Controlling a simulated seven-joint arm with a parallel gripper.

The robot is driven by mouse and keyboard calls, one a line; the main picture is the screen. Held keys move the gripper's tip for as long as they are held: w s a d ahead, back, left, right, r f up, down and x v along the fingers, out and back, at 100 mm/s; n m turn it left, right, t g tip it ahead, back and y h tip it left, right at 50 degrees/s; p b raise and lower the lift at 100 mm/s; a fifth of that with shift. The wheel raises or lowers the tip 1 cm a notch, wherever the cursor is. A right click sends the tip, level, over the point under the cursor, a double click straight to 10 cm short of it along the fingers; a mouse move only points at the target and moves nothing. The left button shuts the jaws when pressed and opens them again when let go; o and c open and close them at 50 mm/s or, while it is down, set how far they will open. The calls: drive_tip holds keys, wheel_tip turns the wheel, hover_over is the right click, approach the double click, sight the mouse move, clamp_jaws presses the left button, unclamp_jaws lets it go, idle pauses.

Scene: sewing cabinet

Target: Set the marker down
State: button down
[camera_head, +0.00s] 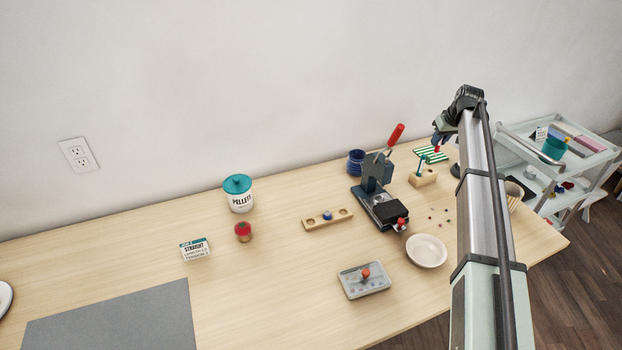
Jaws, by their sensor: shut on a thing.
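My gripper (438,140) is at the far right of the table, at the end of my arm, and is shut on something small. A small red piece (437,149) shows just under its fingertips. I take this to be the marker, but most of it is hidden and its tilt is unclear. It is over a green and white striped pad (428,154). I cannot tell whether the red piece touches the pad.
A wooden block (423,179) with a teal tool stands just in front of the pad. A press with a red-handled lever (396,135) stands to the left, with a dark blue pot (356,161) behind it. A pale bowl (426,251) is nearer. A white cart (560,180) stands right of the table.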

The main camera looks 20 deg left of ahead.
drive_tip(key=r, duration=0.5)
drive_tip(key=shift+s+a, duration=0.1)
drive_tip(key=shift+a, duration=0.25)
drive_tip(key=s+a+n, duration=0.1)
drive_tip(key=s+a, duration=0.3)
drive_tip(key=a, duration=0.5)
drive_tip(key=s+a, duration=0.4)
drive_tip(key=a, duration=0.5)
drive_tip(key=s+a+n, duration=0.1)
drive_tip(key=s+a, duration=0.3)
drive_tip(key=a, duration=0.4)
drive_tip(key=s+a+n+y, duration=0.1)
drive_tip(key=s+a+n, duration=0.1)
drive_tip(key=s+a, duration=1.95)
drive_tip(key=shift+g, duration=0.4)
drive_tip(key=shift+w+a+f, duration=0.25)
drive_tip(key=shift+f, duration=2.3)
drive_tip(key=shift+w+a+f, duration=0.2)
drive_tip(key=shift+w+f, duration=0.1)
drive_tip(key=shift+f, duration=2.25)
drive_tip(key=shift+w+a+f, duration=0.25)
drive_tip(key=shift+f, duration=2.3)
drive_tip(key=shift+f, duration=0.1)
